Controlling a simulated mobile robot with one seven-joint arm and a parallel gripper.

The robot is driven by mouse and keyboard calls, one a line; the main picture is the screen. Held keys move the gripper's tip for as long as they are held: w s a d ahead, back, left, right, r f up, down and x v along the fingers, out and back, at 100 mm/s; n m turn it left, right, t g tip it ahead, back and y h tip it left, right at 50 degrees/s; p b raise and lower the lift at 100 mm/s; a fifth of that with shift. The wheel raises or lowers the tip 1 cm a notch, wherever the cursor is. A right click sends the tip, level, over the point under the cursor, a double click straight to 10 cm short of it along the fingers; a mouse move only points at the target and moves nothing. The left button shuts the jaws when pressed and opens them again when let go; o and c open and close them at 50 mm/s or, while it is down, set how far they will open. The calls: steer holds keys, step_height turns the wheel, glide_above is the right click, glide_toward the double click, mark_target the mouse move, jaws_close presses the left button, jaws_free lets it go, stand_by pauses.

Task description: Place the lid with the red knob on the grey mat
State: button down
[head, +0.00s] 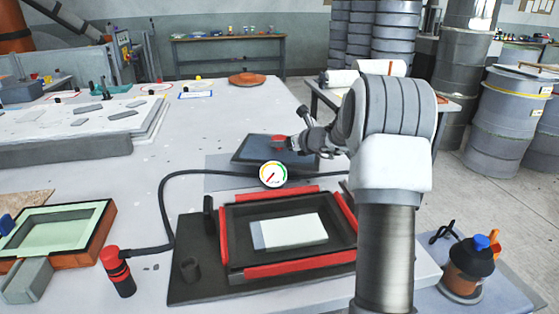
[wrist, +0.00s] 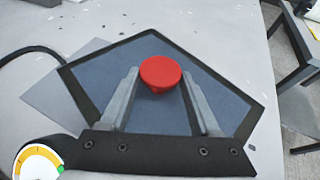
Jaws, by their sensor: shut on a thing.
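The lid (head: 254,149) is a dark blue-grey panel with a black border and a red knob (head: 279,140). It also shows in the wrist view (wrist: 222,98). My gripper (wrist: 160,78) is shut on the red knob, one finger on each side. The grey mat (head: 222,181) lies flat on the white table and shows left of the lid in the wrist view (wrist: 50,98). The lid covers part of the mat and is turned relative to it. I cannot tell whether the lid touches the mat or hovers just above it.
A black mould with red bars (head: 292,270) holds a pale block in front of the mat. A gauge (head: 273,174) with a black hose (head: 172,190) stands between them. An orange round lid (head: 247,79) lies farther back. The table behind the lid is mostly clear.

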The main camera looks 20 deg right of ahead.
mark_target(280, 154)
steer(key=shift+w+a+f, duration=0.35)
steer(key=shift+w, duration=0.05)
steer(key=shift+f+b, duration=1.1)
steer(key=shift+f, duration=0.75)
steer(key=shift+f, duration=0.2)
steer(key=shift+c, duration=0.6)
jaws_free()
